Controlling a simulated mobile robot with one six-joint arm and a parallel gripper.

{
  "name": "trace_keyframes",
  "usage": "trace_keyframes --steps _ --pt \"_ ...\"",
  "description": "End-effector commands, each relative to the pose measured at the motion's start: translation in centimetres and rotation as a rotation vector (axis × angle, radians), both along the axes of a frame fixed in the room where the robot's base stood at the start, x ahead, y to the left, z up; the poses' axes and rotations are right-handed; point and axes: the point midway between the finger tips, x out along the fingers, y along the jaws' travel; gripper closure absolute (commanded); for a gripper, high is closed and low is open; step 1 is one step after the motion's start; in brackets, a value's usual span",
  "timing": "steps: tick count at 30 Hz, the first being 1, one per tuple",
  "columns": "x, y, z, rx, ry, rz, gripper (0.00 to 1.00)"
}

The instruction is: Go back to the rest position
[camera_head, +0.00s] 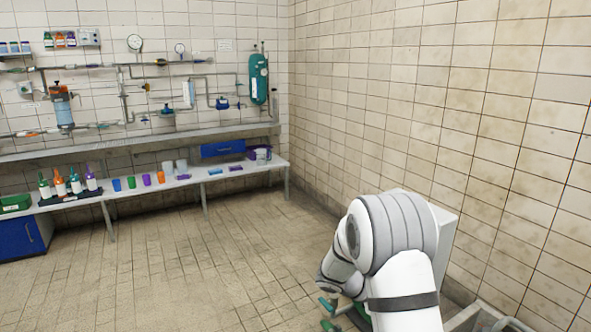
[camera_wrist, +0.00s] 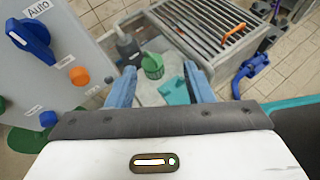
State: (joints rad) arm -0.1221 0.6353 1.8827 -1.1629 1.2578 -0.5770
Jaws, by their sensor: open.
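My gripper (camera_head: 328,314) shows at the bottom of the head view, low in front of my white arm, close to the right wall. In the wrist view my gripper (camera_wrist: 160,76) has its two blue fingers spread wide apart, and nothing is clasped between them. A green ribbed cap-like thing (camera_wrist: 152,66) and a flat teal piece (camera_wrist: 173,91) show beyond and between the fingers, on a pale surface. I cannot tell how far below the fingertips they are.
A metal grate (camera_wrist: 205,25) bears an orange handle-like piece (camera_wrist: 233,33). A blue valve-like part (camera_wrist: 250,75) is at right. The floor (camera_head: 200,265) is clear towards the bench (camera_head: 180,183).

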Motion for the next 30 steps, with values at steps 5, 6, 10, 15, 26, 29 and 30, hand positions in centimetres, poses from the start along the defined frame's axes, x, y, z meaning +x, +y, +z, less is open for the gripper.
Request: trace_keyframes --steps 5,6,10,15,26,29,30 --pt "-5.7 0.7 8.5 0.184 -0.198 -0.211 0.53" --pt "-6.9 1.1 9.9 0.226 -0.241 -0.261 0.53" --pt "-11.0 2.4 14.2 0.361 -0.383 -0.422 0.53" --pt "-16.0 4.6 19.4 0.537 -0.566 -0.636 0.53" --pt "-24.3 10.1 27.6 0.895 -0.894 -1.079 0.53" --pt "-25.5 11.1 28.6 0.958 -0.943 -1.162 0.53" --pt "-25.8 11.4 28.9 0.977 -0.956 -1.184 0.53"
